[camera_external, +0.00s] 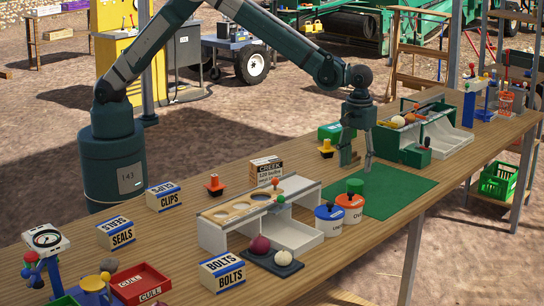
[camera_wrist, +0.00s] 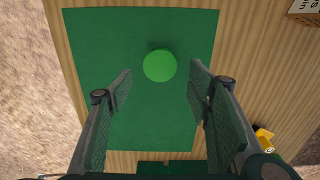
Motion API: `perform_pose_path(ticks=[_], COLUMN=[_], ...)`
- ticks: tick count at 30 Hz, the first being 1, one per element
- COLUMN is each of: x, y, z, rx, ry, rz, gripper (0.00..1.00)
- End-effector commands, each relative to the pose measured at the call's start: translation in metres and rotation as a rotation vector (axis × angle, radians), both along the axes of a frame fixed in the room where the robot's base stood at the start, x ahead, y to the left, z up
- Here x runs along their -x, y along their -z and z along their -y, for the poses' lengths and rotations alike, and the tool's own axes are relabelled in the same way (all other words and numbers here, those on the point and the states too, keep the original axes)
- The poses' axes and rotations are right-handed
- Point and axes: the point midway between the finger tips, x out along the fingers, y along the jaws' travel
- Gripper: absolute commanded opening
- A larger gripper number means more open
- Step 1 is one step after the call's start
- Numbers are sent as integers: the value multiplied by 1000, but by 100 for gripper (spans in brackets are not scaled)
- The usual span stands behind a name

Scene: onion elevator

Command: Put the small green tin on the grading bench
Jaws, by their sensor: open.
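A small round green tin (camera_wrist: 159,66) stands on a darker green mat (camera_wrist: 110,40) in the wrist view. In the external view the tin (camera_external: 355,186) shows just beyond a red-and-white tub, which hides its lower part. My gripper (camera_external: 357,168) points down over the mat and is open. In the wrist view the tin lies between the fingertips of my gripper (camera_wrist: 160,75), with a gap on each side; in the external view the tips look slightly above it. The long wooden bench (camera_external: 440,170) carries the mat; no label marks it as the grading bench.
The red-and-white tub (camera_external: 350,210) and a blue-and-white tub (camera_external: 328,221) stand close by the mat. A white sorting rack (camera_external: 213,240) is to their left, and a carton (camera_external: 266,170) stands behind. A green-sided divided rack (camera_external: 390,146) stands to the right. The mat's right part is clear.

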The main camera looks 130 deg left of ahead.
Motion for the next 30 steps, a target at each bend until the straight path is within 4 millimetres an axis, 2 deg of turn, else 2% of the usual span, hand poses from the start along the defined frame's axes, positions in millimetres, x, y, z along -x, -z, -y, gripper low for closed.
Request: perform_pose_path(ticks=[3, 9, 30], x=[0, 0, 0], y=[-16, -32, -35], z=[0, 0, 0], rx=[0, 0, 0], ry=[0, 0, 0], rz=[0, 0, 0], gripper=[50, 50, 50])
